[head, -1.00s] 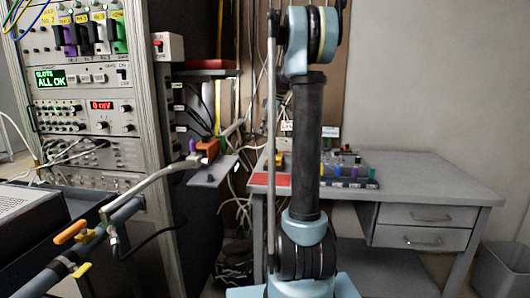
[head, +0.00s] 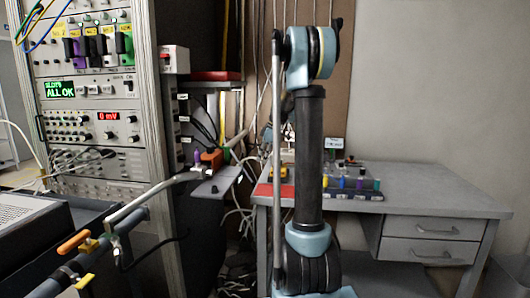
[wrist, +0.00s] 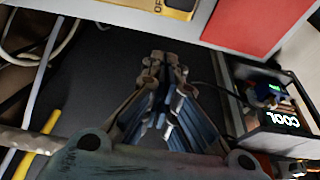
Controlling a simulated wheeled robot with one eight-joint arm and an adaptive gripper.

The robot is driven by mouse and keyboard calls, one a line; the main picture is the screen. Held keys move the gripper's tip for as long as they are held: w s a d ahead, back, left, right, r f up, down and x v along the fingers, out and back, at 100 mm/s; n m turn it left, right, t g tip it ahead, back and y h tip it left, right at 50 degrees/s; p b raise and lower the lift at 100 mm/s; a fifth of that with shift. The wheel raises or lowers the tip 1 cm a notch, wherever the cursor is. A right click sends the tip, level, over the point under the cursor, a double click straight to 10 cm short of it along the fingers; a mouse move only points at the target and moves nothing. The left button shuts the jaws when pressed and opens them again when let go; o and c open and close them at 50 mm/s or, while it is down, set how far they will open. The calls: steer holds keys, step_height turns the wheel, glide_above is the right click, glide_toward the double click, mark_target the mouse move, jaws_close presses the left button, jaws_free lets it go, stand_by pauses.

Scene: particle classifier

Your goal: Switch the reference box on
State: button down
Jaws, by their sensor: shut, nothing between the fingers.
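I cannot tell for sure which thing is the reference box. A yellow block with black lettering that seems to read "OF" (wrist: 172,5) is cut off at the top of the wrist view. A small yellow thing, perhaps the same one, sits on the desk (head: 279,173) at its left end, partly behind my arm. My gripper (wrist: 165,58) is shut and empty, pointing toward the yellow block and apart from it. In the head view my gripper is hidden behind my arm.
A red mat (wrist: 250,22) lies beside the yellow block. The instrument rack (head: 85,105) and pipe with orange handle (head: 73,243) stand left. Cables hang beside the desk (head: 420,198).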

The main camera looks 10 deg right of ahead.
mark_target(276, 165)
steer(key=shift+x, duration=0.9)
steer(key=shift+s+d+r, duration=0.1)
steer(key=shift+s+d, duration=0.1)
steer(key=shift+d, duration=0.45)
steer(key=shift+s+d+r, duration=0.1)
steer(key=shift+s+d, duration=0.15)
steer(key=shift+d, duration=0.4)
steer(key=shift+s+d, duration=0.2)
steer(key=shift+d, duration=0.5)
steer(key=shift+s+d, duration=0.2)
steer(key=shift+d, duration=0.45)
steer(key=shift+s+d, duration=0.25)
steer(key=shift+d, duration=0.4)
